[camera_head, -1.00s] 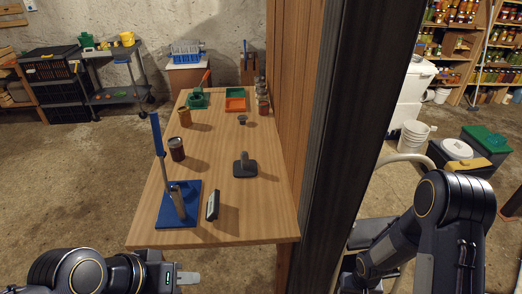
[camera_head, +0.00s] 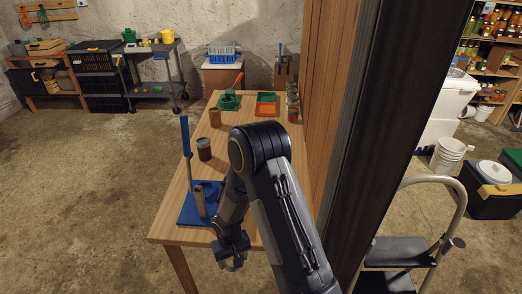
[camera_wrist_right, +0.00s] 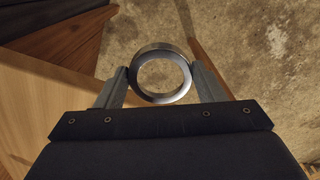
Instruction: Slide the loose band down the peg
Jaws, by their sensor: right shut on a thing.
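A silver metal band (camera_wrist_right: 160,75) is held between the two fingers of my right gripper (camera_wrist_right: 163,78) in the right wrist view, its opening facing the camera. In the head view my right gripper (camera_head: 232,262) hangs beyond the table's front edge, low and to the right of the blue stand. The blue stand (camera_head: 190,213) has a blue-handled lever (camera_head: 186,137) and a short grey post (camera_head: 200,203). I cannot tell whether this post is the peg. No peg shows inside the band. My left gripper is out of view.
The wooden table (camera_head: 170,232) holds a dark jar (camera_head: 204,149), a brown jar (camera_head: 215,117), a green tray (camera_head: 229,101) and an orange tray (camera_head: 266,104). A wooden wall (camera_head: 316,120) and dark post bound its right side. A step stool (camera_head: 393,252) stands at right.

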